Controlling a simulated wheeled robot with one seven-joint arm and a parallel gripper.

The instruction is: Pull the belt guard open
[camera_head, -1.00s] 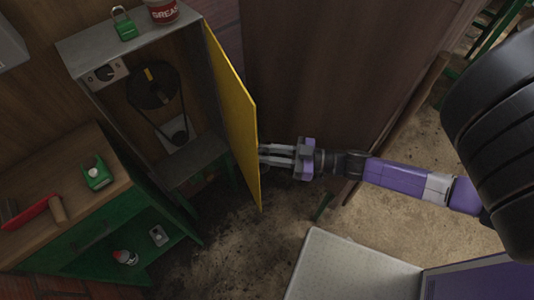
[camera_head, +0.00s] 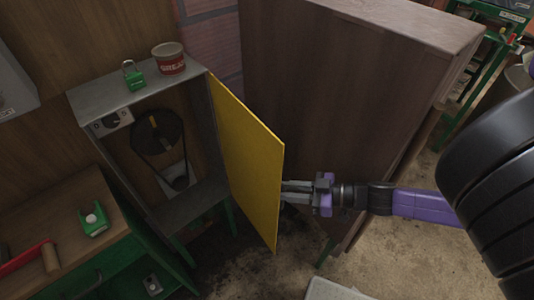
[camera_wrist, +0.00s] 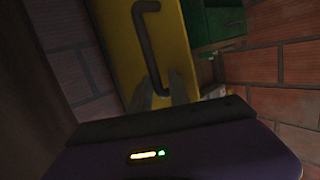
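The belt guard (camera_head: 250,165) is a yellow panel hinged on the right side of a grey machine housing (camera_head: 115,90). It stands swung out, its inner face showing in the head view. Inside the housing are a dark pulley and belt (camera_head: 158,135). My gripper (camera_head: 287,192) is at the outer side of the guard, near its free edge. In the wrist view, the guard's outer face (camera_wrist: 118,45) carries a dark bent handle (camera_wrist: 148,45). My two fingers (camera_wrist: 160,92) stand apart on either side of the handle's lower end; firm contact cannot be told.
A brown wooden cabinet (camera_head: 335,100) stands right of the guard, close behind my gripper. A green padlock (camera_head: 133,76) and grease tin (camera_head: 169,58) sit on the housing. A green-sided bench (camera_head: 60,215) stands at left. The dirty floor in front is partly clear.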

